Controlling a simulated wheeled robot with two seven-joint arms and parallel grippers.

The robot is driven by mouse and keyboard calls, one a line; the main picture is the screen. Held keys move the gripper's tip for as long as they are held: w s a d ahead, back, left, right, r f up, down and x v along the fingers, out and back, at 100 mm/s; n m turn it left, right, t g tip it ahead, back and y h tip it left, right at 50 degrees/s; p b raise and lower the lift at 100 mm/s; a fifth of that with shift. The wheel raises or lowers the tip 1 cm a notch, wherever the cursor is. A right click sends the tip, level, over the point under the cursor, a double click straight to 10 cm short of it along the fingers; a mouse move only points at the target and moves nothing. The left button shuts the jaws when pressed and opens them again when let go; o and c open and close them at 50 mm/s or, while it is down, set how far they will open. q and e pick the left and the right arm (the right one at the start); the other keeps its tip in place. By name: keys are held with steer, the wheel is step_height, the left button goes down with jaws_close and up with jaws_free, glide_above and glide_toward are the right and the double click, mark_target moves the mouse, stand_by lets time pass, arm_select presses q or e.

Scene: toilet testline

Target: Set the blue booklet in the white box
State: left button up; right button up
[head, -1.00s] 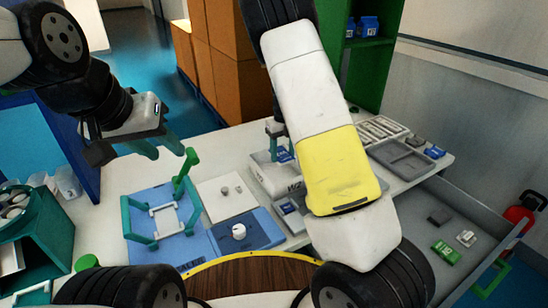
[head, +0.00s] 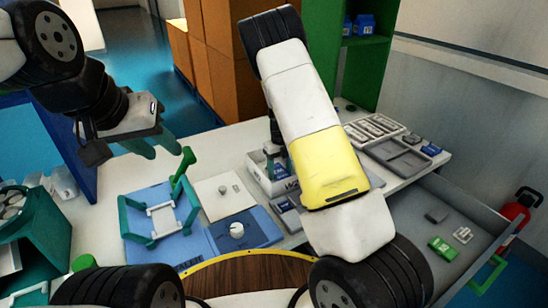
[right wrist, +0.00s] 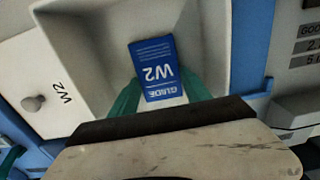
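The blue booklet (right wrist: 155,65), marked GUIDE W2, shows in the right wrist view between the teal fingers of my right gripper (right wrist: 162,88). The fingertips meet its two side edges, and the gripper looks shut on it. The booklet is within the opening of the white box (right wrist: 205,30); whether it touches the floor is unclear. In the head view the white box (head: 256,172) stands on the table, and my right gripper (head: 275,172) reaches down into it, partly hidden by my forearm. My left gripper (head: 160,150) is open and empty, above the table's left part.
A blue tray with a teal frame (head: 160,215) stands left of the box. A white plate with a knob (head: 222,196) and a blue panel with a white dial (head: 245,230) lie between. Grey trays (head: 398,156) are behind right. An open drawer (head: 470,215) holds small items.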

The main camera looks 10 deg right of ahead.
mark_target(280, 173)
steer(key=o, duration=0.3)
steer(key=shift+r, duration=0.1)
steer(key=s+r+n+y, duration=0.1)
steer(key=s+r+n, duration=0.2)
steer(key=r, duration=0.7)
steer(key=s+r+n+y, duration=0.1)
steer(key=s+r+n, duration=0.15)
steer(key=r, duration=0.75)
steer(key=s+r+n+t, duration=0.2)
steer(key=s+r+n, duration=0.2)
steer(key=s+n, duration=0.4)
steer(key=s+d+r+n+t, duration=0.1)
steer(key=s+r+n, duration=0.3)
steer(key=s+n, duration=0.5)
steer(key=s+r+n+t, duration=0.3)
steer(key=s+r+n, duration=0.2)
steer(key=s+n, duration=0.3)
steer(key=shift+s+d+n, duration=0.15)
steer(key=shift+s+n, duration=0.05)
steer(key=shift+n, duration=0.65)
